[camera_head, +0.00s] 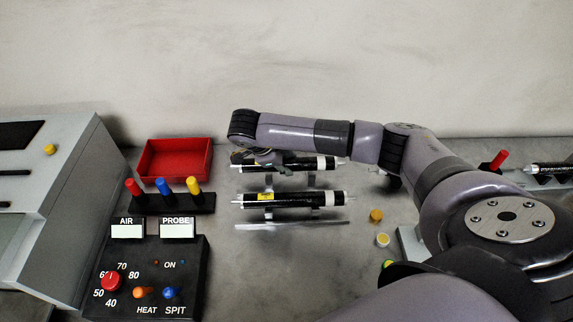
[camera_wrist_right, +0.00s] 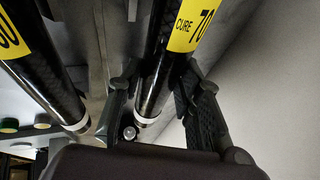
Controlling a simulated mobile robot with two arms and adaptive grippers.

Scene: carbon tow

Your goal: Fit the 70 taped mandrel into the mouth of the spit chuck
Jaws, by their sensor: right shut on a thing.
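The 70 taped mandrel (camera_wrist_right: 158,60) is a black rod with a yellow "CURE 70" label and a white band, seen in the right wrist view. My right gripper (camera_wrist_right: 160,78) is shut on it, one finger on each side. In the head view this mandrel (camera_head: 307,164) lies level at the back of the rack, and my right gripper (camera_head: 268,164) is over its left part, mostly hidden by the wrist. I cannot make out the spit chuck's mouth for sure. My left gripper is not in view.
A second labelled mandrel (camera_head: 300,199) lies parallel in front. A red tray (camera_head: 176,158), a rack of coloured plugs (camera_head: 150,203) and a control box (camera_head: 150,290) stand left. A red-handled fixture (camera_head: 497,160) and another black rod (camera_head: 552,168) are at far right, behind my arm.

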